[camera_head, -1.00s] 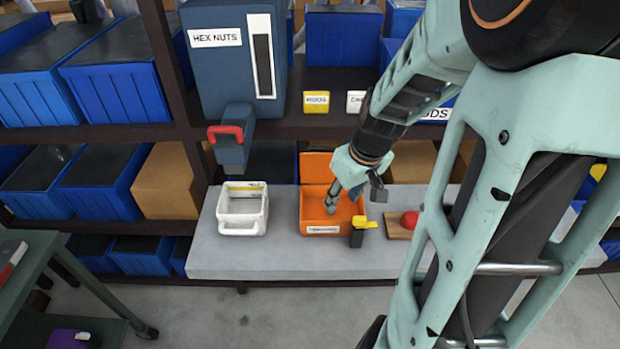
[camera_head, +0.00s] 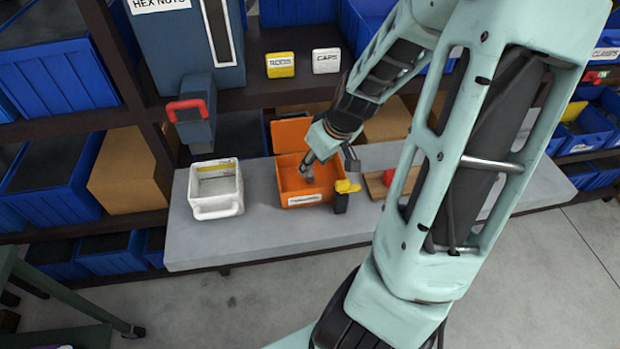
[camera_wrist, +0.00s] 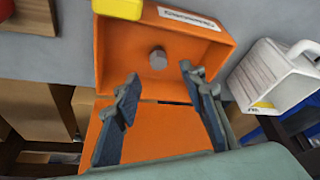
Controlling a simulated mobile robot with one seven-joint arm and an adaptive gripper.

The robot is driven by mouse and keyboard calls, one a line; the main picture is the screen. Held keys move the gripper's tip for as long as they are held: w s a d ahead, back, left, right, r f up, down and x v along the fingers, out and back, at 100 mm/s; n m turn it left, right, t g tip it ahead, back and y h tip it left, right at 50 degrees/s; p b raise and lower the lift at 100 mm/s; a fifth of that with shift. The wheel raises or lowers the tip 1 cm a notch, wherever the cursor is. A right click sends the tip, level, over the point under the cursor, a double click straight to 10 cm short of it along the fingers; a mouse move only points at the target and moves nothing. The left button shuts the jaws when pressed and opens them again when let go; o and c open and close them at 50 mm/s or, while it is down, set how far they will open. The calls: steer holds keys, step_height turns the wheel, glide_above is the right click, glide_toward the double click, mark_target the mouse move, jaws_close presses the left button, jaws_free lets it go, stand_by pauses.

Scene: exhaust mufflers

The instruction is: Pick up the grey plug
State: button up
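The grey plug (camera_wrist: 158,58) is a small rounded piece on the floor of the open orange box (camera_wrist: 200,55), seen in the wrist view. The orange box also shows in the head view (camera_head: 285,184), on the grey bench with its lid raised at the back. My gripper (camera_wrist: 161,80) is open and empty in the wrist view, its two dark fingers apart. The plug lies ahead of the fingertips, roughly between their lines and not touched. In the head view my gripper (camera_head: 306,166) is over the orange box; the plug is hard to make out there.
A white bin (camera_head: 217,190) stands left of the box. A yellow-and-black latch-like part (camera_head: 345,192) is at the box's front right corner. A red object (camera_head: 389,177) on a wooden board (camera_head: 376,186) lies to the right. The hex nuts dispenser (camera_head: 188,45) rises behind the white bin.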

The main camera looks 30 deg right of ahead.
mark_target(311, 174)
steer(key=x, duration=0.2)
steer(key=b+x, duration=0.1)
steer(key=x, duration=0.1)
steer(key=shift+s+d+f, duration=0.1)
steer(key=shift+s+f, duration=0.1)
steer(key=shift+s, duration=0.15)
steer(key=shift+w+f, duration=0.25)
steer(key=shift+f, duration=0.3)
jaws_close()
